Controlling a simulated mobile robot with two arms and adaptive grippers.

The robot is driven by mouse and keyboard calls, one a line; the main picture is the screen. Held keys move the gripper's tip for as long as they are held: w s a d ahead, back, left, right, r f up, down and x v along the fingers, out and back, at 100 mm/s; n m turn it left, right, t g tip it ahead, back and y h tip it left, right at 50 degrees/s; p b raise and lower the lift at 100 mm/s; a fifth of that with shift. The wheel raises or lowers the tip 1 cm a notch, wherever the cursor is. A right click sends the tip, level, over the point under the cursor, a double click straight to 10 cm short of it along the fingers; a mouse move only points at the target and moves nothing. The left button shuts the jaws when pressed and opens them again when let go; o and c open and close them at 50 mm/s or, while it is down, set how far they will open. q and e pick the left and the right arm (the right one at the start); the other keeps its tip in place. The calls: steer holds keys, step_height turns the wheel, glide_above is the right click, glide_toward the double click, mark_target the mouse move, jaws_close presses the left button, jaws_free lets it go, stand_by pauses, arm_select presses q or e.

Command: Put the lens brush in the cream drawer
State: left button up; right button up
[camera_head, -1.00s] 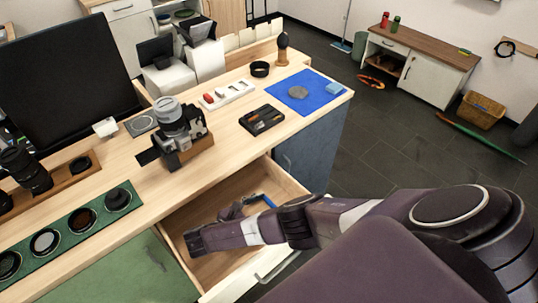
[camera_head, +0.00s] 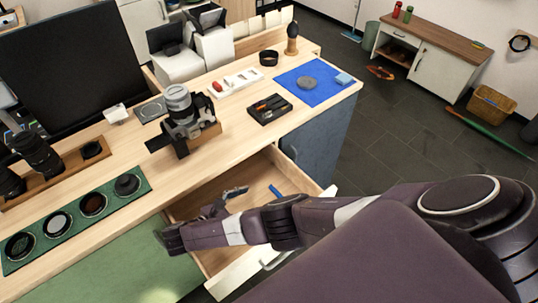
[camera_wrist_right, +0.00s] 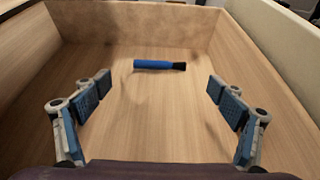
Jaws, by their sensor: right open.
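The lens brush (camera_head: 276,191), a blue handle with a black tip, lies on the floor of the open cream drawer (camera_head: 232,278). In the right wrist view the brush (camera_wrist_right: 158,65) lies crosswise beyond the fingertips, near the drawer's end wall (camera_wrist_right: 140,28). My right gripper (camera_head: 228,199) is over the drawer, to the left of the brush in the head view, partly hidden by my arm. In the right wrist view the gripper (camera_wrist_right: 160,90) is open, its blue-padded fingers wide apart with nothing between them. My left gripper is not in view.
The wooden desktop (camera_head: 225,145) above the drawer holds a camera (camera_head: 185,115), a black tray (camera_head: 269,109), a blue mat (camera_head: 320,92) and a green filter tray (camera_head: 75,220). The drawer walls stand around my right gripper.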

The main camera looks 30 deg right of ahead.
steer(key=shift+p+v, duration=0.3)
steer(key=shift+v, duration=1.75)
